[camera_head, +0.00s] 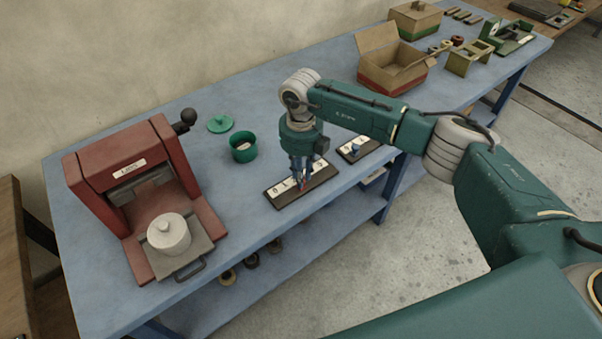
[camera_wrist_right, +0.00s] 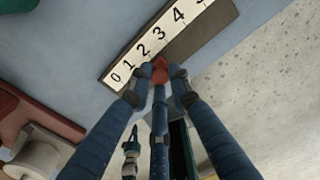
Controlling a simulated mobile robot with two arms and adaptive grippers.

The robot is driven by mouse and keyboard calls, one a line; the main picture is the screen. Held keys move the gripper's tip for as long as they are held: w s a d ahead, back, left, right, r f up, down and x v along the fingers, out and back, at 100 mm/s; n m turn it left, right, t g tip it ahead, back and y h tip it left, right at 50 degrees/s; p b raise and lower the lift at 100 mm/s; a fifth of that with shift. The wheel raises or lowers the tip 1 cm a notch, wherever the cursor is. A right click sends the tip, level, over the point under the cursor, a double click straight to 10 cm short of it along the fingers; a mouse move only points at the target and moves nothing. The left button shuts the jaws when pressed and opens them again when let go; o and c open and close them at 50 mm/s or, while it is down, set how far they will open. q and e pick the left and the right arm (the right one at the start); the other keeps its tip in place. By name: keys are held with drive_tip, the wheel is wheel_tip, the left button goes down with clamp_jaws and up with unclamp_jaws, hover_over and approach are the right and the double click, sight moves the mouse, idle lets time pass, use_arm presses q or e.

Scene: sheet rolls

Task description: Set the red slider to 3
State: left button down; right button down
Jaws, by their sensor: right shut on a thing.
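The red slider (camera_wrist_right: 159,70) is on a dark board with a white number scale (camera_wrist_right: 140,48) near the table's front edge. In the wrist view it appears about level with the 2. My right gripper (camera_wrist_right: 160,82) is shut on the slider's knob, with its fingers around it. In the head view my right gripper (camera_head: 302,181) points down at the board (camera_head: 283,194) and hides part of the scale. What seems to be my left gripper (camera_wrist_right: 131,143) shows small low in the wrist view, and its jaws are too small to judge.
A second board with a blue slider (camera_head: 354,148) lies just right. A green cup (camera_head: 243,148) and its lid (camera_head: 220,124) stand behind to the left. An open cardboard box (camera_head: 389,75) is further back right.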

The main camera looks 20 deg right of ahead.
drive_tip(key=shift+w+d+f+b, duration=0.1)
drive_tip(key=shift+w+d+b, duration=0.15)
drive_tip(key=shift+d+b, duration=0.25)
drive_tip(key=shift+w+d+f+b, duration=0.1)
drive_tip(key=shift+w+d+b, duration=0.2)
drive_tip(key=shift+d, duration=0.35)
drive_tip(key=shift+d+r, duration=0.15)
drive_tip(key=shift+d, duration=0.2)
drive_tip(key=shift+r, duration=0.1)
drive_tip(key=c, duration=1.6)
unclamp_jaws()
wheel_tip(320, 180, up, 12)
